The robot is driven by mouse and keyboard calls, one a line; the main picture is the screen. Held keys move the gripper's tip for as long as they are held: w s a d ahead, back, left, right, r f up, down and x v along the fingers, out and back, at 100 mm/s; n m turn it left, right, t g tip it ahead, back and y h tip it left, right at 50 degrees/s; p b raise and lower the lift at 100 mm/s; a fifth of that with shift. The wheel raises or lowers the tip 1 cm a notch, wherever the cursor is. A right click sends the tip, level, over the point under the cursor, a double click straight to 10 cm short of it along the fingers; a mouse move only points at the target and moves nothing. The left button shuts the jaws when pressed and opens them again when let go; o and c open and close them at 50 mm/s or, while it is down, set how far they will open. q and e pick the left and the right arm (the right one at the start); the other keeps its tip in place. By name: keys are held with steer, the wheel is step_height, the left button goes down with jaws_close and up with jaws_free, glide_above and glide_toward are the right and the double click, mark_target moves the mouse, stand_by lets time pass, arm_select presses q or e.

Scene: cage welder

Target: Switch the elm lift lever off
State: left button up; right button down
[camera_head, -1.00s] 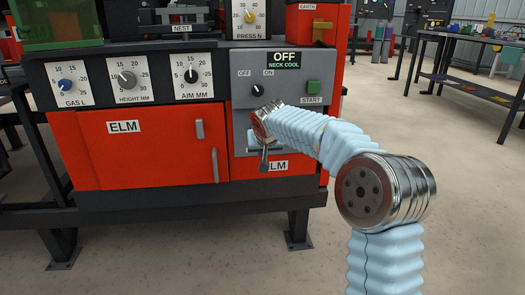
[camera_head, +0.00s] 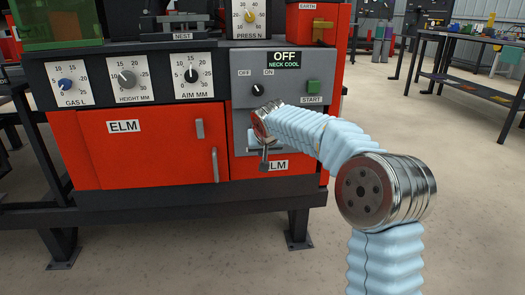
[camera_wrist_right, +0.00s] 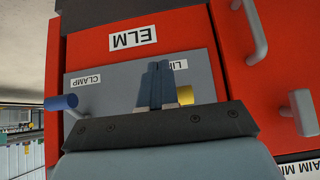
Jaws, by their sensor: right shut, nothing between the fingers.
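The elm station's grey lever plate (camera_wrist_right: 200,65) shows upside down in the right wrist view, with a CLAMP label and a label starting "LI". A yellow-ended lever (camera_wrist_right: 185,95) is by the "LI" label, partly hidden behind my fingers. A blue-ended lever (camera_wrist_right: 62,103) is by the CLAMP label, apart from the gripper. My right gripper (camera_wrist_right: 160,72) is shut and empty, its fingers beside the yellow end; I cannot tell whether they touch. In the head view the right gripper (camera_head: 266,152) is low before the grey panel, and my arm hides much of that area. My left gripper is not in view.
Above are a control panel with a dial (camera_head: 257,90), a green START button (camera_head: 314,87) and a display (camera_head: 284,58) reading OFF, NECK COOL.

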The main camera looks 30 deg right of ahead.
stand_by(0.3)
arm_select(q)
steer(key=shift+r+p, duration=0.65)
steer(key=shift+p, duration=0.05)
arm_select(e)
steer(key=shift+r, duration=0.8)
